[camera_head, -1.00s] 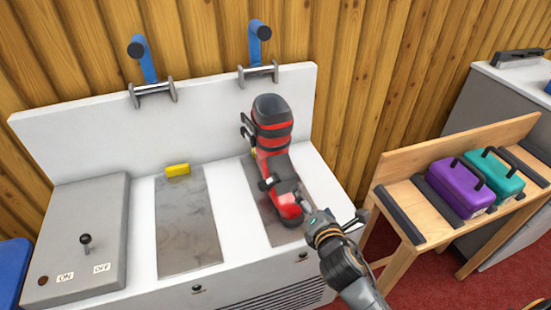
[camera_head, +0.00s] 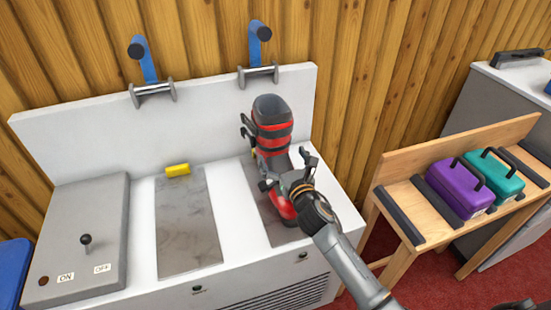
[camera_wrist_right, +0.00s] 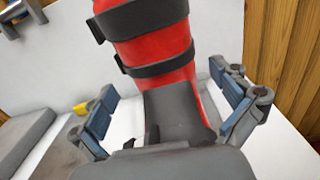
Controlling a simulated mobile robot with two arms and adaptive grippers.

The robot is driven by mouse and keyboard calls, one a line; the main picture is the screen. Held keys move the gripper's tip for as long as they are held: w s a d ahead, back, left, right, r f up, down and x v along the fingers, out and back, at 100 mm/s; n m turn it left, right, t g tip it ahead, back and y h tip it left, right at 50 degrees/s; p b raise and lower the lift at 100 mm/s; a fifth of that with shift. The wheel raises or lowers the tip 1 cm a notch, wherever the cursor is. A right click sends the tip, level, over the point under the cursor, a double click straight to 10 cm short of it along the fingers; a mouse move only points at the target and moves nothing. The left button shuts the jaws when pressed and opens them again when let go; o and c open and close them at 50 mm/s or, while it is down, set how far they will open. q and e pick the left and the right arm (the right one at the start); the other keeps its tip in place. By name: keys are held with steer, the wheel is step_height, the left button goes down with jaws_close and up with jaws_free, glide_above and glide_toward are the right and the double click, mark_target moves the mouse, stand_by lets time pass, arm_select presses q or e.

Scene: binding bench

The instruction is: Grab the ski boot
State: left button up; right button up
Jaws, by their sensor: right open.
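The ski boot (camera_head: 271,125) is red and black with dark straps and buckles. It stands upright on the right grey plate (camera_head: 255,208) of the white bench. My right gripper (camera_head: 288,170) is at the boot's lower front, partly hiding its foot. In the right wrist view the boot's red shaft (camera_wrist_right: 160,65) rises between the two blue-padded fingers (camera_wrist_right: 166,110), which are spread wide on either side with gaps to the boot. The right gripper is open and holds nothing. My left gripper is not in view.
Two blue-handled clamps (camera_head: 258,50) stand on the bench's back panel. The left plate (camera_head: 187,225) is bare, with a yellow block (camera_head: 178,169) at its back. A control box (camera_head: 75,240) is at left. A wooden rack (camera_head: 400,205) with purple and teal cases stands at right.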

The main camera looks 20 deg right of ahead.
mark_target(278, 148)
steer(key=w, duration=0.5)
steer(key=shift+w+a+r, duration=0.1)
steer(key=shift+a+r, duration=0.1)
steer(key=c, duration=1.5)
steer(key=shift+o, duration=0.2)
steer(key=shift+r, duration=0.25)
